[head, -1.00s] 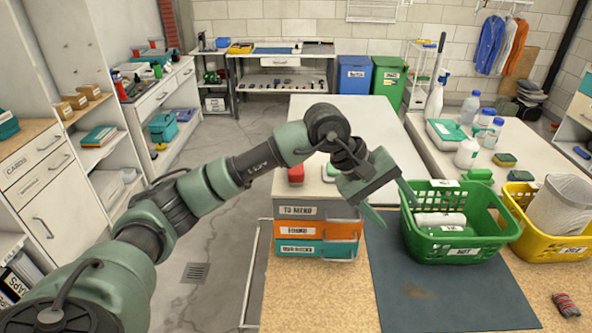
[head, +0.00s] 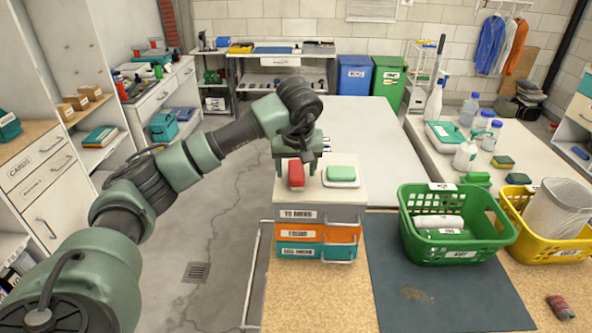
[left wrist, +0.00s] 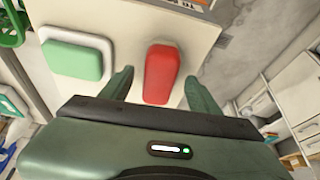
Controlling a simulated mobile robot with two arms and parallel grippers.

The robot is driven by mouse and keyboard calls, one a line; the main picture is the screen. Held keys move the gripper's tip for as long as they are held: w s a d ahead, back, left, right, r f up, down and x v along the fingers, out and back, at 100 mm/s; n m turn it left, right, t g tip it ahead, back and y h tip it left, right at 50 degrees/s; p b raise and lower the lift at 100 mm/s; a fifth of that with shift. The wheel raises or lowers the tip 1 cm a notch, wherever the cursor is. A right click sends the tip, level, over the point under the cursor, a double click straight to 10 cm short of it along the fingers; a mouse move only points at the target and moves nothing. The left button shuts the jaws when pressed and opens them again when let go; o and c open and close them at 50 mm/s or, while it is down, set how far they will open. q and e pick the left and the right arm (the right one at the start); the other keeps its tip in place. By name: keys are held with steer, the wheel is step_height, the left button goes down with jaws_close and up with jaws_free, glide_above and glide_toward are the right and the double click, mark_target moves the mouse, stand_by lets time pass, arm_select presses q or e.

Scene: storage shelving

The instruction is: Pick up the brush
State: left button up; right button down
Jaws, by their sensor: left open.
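A red oblong block with rounded edges, perhaps the brush (head: 296,175), lies on top of the small drawer unit (head: 290,212); no bristles show. My left gripper (head: 295,166) is open above it, with a finger on either side. In the left wrist view the red block (left wrist: 160,74) lies between the fingertips of the left gripper (left wrist: 160,88), with gaps on both sides. I cannot tell how far above it the fingertips are. My right gripper is in neither view.
A green block (head: 341,173) on a white base sits close right of the red one. A green basket (head: 458,243) and a yellow basket (head: 545,248) stand to the right. The dark mat (head: 415,295) in front has free room.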

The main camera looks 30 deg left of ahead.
mark_target(297, 170)
arm_select(q)
steer(key=shift+w+a+f, duration=0.1)
steer(key=shift+w+f, duration=0.1)
steer(key=shift+f, duration=0.35)
jaws_close()
steer(key=shift+r, duration=0.1)
steer(key=shift+r, duration=0.5)
step_height(297, 170, up, 19)
steer(key=b, duration=0.1)
steer(key=shift+b, duration=0.4)
